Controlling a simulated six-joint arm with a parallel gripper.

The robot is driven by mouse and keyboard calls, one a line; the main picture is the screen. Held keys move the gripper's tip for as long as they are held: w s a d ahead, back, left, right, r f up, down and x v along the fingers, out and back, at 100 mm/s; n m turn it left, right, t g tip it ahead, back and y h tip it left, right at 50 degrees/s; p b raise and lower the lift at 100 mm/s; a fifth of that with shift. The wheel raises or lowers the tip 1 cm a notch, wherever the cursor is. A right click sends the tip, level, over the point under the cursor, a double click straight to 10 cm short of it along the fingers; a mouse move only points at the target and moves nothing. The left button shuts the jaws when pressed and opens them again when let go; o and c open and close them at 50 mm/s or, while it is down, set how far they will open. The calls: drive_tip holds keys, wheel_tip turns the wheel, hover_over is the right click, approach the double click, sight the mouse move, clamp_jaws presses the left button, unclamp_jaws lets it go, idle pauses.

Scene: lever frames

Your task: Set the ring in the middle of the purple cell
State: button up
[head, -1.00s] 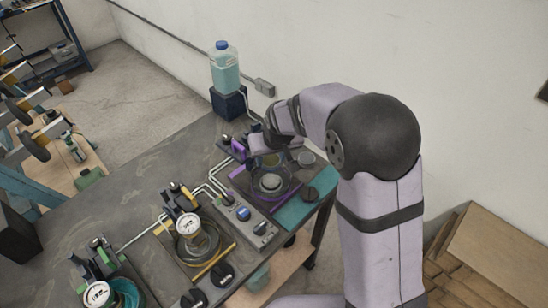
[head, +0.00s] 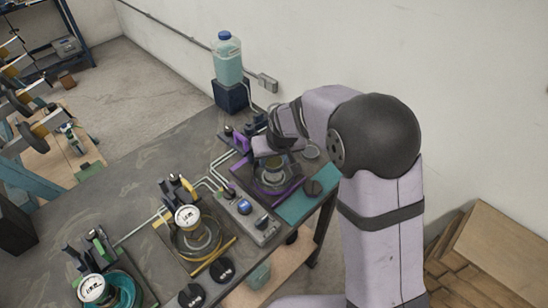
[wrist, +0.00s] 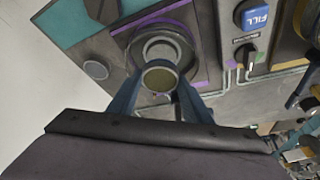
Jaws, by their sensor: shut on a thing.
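The purple cell (head: 292,191) is a purple-edged square plate on the far right part of the bench, with a round fitting in its middle. In the wrist view the purple cell (wrist: 187,80) shows beyond my fingers, with a pale circular rim. My gripper (wrist: 160,88) is shut on a round piece with a pale rim and olive face, which looks to be the ring (wrist: 160,66). The ring overlaps the near side of the cell's circle in that view; I cannot tell its height or whether it touches. In the head view my gripper (head: 270,154) hangs over the cell, and its fingertips are hard to make out.
A valve panel with a blue FILL knob (wrist: 256,17) stands beside the cell. A cell with a yellow edge and a gauge (head: 187,217) is to the left. A blue-capped bottle (head: 228,62) stands behind. A teal mat (head: 297,206) and a small grey disc (wrist: 95,69) lie near.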

drive_tip(key=shift+f+b, duration=1.15)
drive_tip(key=shift+f, duration=0.7)
drive_tip(key=shift+f, duration=0.2)
drive_tip(key=o, duration=1.3)
drive_tip(key=shift+c, duration=0.2)
drive_tip(key=shift+b+v, duration=1.05)
drive_tip(key=shift+v, duration=2.7)
